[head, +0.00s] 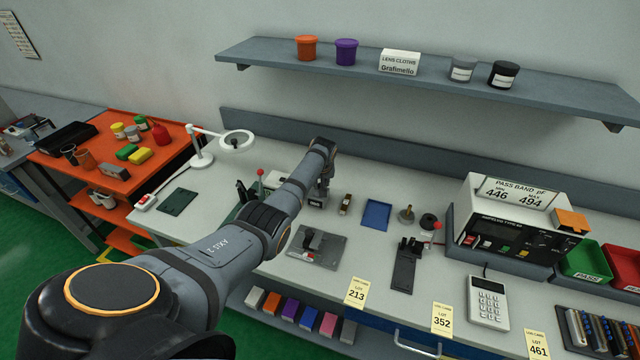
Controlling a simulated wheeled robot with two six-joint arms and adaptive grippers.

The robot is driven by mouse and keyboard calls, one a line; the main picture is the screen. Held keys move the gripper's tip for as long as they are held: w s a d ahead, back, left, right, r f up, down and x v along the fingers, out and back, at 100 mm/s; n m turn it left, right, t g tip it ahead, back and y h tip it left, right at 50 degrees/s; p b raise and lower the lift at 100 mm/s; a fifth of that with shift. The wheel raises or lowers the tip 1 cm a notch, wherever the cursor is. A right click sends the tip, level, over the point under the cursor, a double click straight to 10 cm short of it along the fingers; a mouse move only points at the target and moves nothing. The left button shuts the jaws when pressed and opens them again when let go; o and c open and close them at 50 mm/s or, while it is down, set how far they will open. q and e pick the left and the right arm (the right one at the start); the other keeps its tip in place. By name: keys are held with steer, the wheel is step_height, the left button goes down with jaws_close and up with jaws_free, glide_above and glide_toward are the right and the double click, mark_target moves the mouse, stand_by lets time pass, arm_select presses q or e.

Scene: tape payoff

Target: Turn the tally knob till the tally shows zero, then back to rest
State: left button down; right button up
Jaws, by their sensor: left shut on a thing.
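My left arm reaches in from the lower left across the bench. Its gripper (323,188) points down at a small grey box with a pale face, which looks like the tally (316,202). The gripper is shut on what seems to be the tally knob; the fingers and wrist mostly hide the knob. The digits on the tally are too small to read. My right gripper is not in view.
Near the tally are a small brown-topped item (345,204), a blue mat (377,214) and a grey fixture plate (316,247). A meter (508,225) stands to the right, with a keypad unit (488,302) in front. A shelf (430,78) overhangs the back.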

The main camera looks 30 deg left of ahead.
arm_select(q)
steer(key=shift+w+d+n+g+y+b, duration=0.1)
steer(key=shift+n+g+y+b, duration=0.2)
steer(key=shift+n+b, duration=0.45)
steer(key=shift+d+n+g+y+b, duration=0.1)
steer(key=shift+n+g+y+b, duration=0.25)
steer(key=shift+n, duration=0.7)
steer(key=c, duration=1.3)
jaws_free()
steer(key=shift+r, duration=0.1)
steer(key=v, duration=1.1)
steer(key=shift+r, duration=0.35)
